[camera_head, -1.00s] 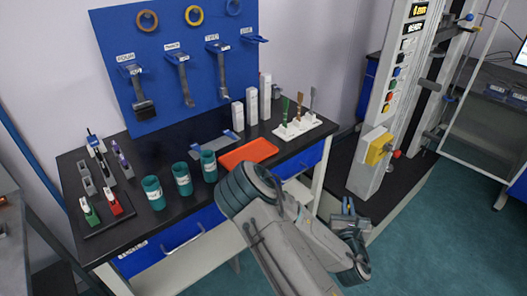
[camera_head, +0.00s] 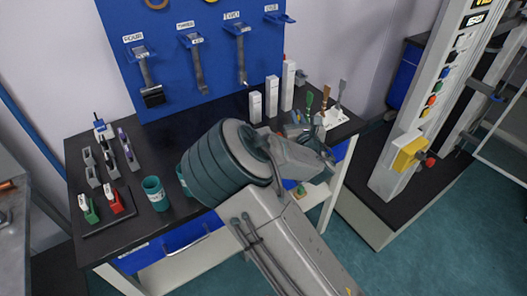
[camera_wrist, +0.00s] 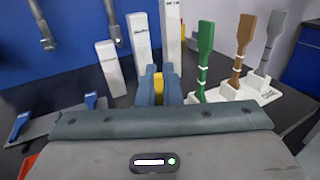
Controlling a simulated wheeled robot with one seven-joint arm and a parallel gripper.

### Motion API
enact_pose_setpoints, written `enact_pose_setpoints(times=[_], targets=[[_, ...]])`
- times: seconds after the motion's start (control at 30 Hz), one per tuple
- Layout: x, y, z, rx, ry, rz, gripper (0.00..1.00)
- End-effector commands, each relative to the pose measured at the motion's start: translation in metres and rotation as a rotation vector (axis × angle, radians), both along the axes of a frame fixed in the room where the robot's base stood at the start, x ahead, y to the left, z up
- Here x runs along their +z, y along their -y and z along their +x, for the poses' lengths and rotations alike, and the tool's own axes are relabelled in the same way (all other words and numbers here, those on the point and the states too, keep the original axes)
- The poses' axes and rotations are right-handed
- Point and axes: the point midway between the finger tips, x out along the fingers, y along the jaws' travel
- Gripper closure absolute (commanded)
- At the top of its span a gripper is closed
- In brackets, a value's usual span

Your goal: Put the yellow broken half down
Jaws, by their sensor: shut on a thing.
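The yellow broken half (camera_wrist: 159,88) shows in the wrist view as a small yellow piece between the blue fingertips of my gripper (camera_wrist: 160,86). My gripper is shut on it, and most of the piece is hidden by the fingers. In the head view my gripper (camera_head: 304,128) is over the right part of the black table (camera_head: 140,217), in front of the white blocks; the yellow half cannot be made out there. An orange tray (camera_wrist: 28,166) shows only as a sliver at the lower left of the wrist view.
Upright white blocks (camera_head: 271,95) stand behind my gripper. A white rack (camera_wrist: 238,97) holds green, brown and grey tools to the right. A grey plate with blue posts (camera_wrist: 92,101) lies left. A teal cup (camera_head: 155,194) and small coloured tools stand farther left.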

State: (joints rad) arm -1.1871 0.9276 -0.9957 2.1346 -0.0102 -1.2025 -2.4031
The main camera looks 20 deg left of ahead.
Motion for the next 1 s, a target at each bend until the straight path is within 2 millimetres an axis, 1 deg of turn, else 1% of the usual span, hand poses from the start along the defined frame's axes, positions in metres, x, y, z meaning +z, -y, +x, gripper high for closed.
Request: enact_pose_setpoints(times=[0.03,0.1,0.2,0.27,0.33,0.47,0.7,0.8,0.9,1.0], targets=[[0.018,-0.02,0.0,0.033,0.004,0.005,1.0],[0.033,-0.04,-0.001,0.066,0.004,0.004,1.0],[0.049,-0.058,-0.002,0.096,0.001,0.002,1.0],[0.054,-0.065,-0.003,0.106,0.0,0.002,1.0],[0.055,-0.071,-0.007,0.113,-0.001,0.002,1.0],[0.043,-0.084,-0.025,0.117,-0.006,-0.002,1.0],[0.01,-0.115,-0.07,0.116,-0.005,-0.002,1.0],[-0.001,-0.124,-0.085,0.115,-0.003,-0.002,1.0],[-0.009,-0.131,-0.095,0.115,-0.003,-0.001,1.0],[-0.013,-0.134,-0.099,0.112,-0.002,-0.001,1.0]])
